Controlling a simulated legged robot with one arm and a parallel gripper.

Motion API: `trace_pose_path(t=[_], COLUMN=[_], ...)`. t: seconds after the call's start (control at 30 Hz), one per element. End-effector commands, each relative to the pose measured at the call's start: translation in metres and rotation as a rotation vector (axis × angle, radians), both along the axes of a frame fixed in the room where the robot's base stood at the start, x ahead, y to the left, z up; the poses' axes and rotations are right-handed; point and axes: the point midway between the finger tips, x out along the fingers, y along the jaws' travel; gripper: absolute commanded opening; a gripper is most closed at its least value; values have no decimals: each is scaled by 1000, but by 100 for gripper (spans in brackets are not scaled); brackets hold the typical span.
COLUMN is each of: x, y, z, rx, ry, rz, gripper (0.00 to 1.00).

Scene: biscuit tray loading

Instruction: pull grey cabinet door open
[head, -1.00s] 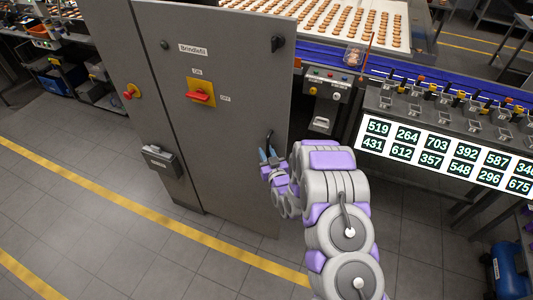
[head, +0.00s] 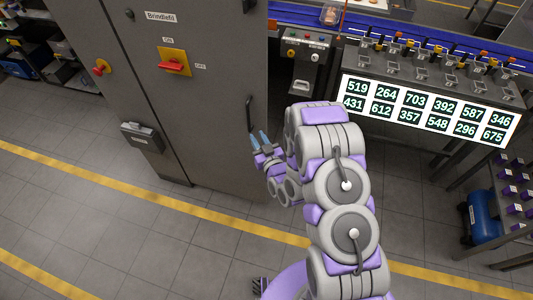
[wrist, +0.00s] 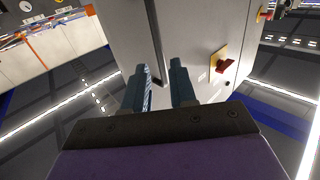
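The grey cabinet door (head: 215,120) is upright and looks closed, labelled "Brindlefil". Its dark bar handle (head: 250,114) is near the door's right edge. My gripper (head: 260,135) is at the handle's lower end, with its two blue fingers apart. In the wrist view, the handle (wrist: 156,45) runs down into the gap between the fingertips (wrist: 160,68). The fingers are not closed on it, and I cannot tell how deep it sits between them. A red switch on a yellow plate (head: 174,62) is on the door, left of the handle; it also shows in the wrist view (wrist: 219,60).
A grey box (head: 142,137) juts from the cabinet's left side. A control box (head: 304,50) and a number panel (head: 425,110) stand right of the cabinet. A blue tank (head: 484,218) is at the far right. The tiled floor before the cabinet is clear.

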Motion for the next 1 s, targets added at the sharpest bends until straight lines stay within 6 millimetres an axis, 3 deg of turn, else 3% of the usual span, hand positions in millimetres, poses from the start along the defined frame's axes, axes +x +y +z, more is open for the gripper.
trace_pose_path(t=[0.1,0.63,1.0], x=[-16,-55,-66], y=[-8,-22,-26], z=[-3,-1,0], rx=[6,2,2], ry=[4,4,-2], rz=[-7,-2,-2], gripper=[26,26,26])
